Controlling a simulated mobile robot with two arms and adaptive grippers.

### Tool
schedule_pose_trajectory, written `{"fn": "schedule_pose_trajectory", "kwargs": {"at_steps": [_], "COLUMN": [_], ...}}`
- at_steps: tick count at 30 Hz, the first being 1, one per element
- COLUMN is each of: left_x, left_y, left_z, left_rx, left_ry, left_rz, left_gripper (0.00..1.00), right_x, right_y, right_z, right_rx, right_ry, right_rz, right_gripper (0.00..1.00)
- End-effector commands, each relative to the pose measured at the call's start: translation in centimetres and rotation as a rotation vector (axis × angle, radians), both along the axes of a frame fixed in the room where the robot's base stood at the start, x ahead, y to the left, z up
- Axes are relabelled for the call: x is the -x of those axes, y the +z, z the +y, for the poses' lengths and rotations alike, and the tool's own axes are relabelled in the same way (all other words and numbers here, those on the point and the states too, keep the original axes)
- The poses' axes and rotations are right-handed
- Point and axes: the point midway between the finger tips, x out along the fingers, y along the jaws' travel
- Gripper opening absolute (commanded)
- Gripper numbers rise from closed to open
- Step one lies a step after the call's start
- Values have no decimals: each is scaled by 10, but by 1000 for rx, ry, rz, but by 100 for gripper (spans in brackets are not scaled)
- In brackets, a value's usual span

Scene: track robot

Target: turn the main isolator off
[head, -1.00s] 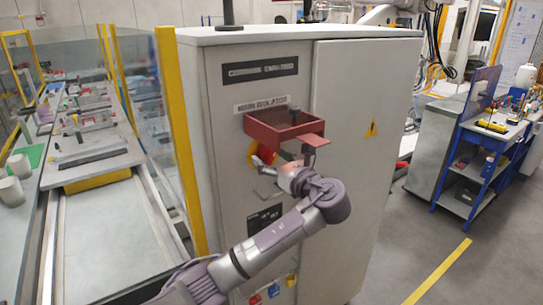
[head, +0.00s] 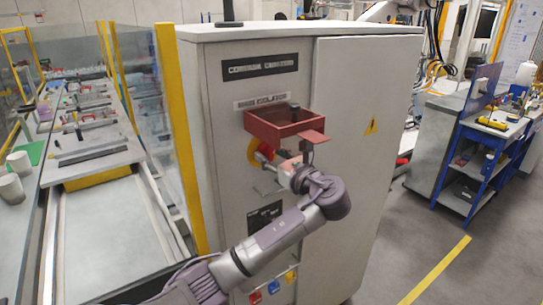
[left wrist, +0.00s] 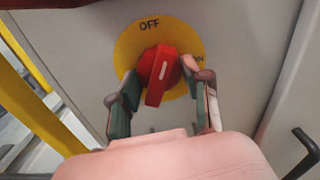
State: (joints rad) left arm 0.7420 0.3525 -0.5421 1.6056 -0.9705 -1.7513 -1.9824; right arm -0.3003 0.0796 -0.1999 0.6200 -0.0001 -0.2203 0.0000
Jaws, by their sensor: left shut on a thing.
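The main isolator's red rotary handle (left wrist: 158,72) sits on a round yellow plate (left wrist: 128,48). The plate reads OFF at its top and ON, partly covered, at its right. The handle stands near vertical, slightly tilted, with a white line on it. In the head view the yellow plate (head: 254,150) shows on the cabinet front under a red tray-like guard (head: 285,124), and the handle is partly hidden. My left gripper (left wrist: 160,80) has a finger on each side of the handle and is shut on it. In the head view the left gripper (head: 278,166) is at the plate.
The grey cabinet (head: 365,180) fills the middle. The red guard juts out just above my gripper. A yellow post (head: 180,140) and clear panel stand at left beside a conveyor bench (head: 95,160). A blue workbench (head: 490,140) is at right, with open floor before it.

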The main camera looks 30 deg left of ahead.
Motion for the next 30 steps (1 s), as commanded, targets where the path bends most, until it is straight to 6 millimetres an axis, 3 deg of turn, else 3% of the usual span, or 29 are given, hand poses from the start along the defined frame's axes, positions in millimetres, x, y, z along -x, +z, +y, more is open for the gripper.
{"fn": "schedule_pose_trajectory", "kwargs": {"at_steps": [18,30], "left_x": [-1,-1], "left_y": [0,2], "left_z": [0,0], "left_rx": [151,177], "left_ry": [-1,-1], "left_rz": [-365,-434], "left_gripper": [13,13], "right_x": [0,0], "right_y": [-9,-11], "right_z": [-1,-1], "right_rx": [1,1], "right_ry": [0,0], "right_rz": [0,0], "right_gripper": [40,40]}}
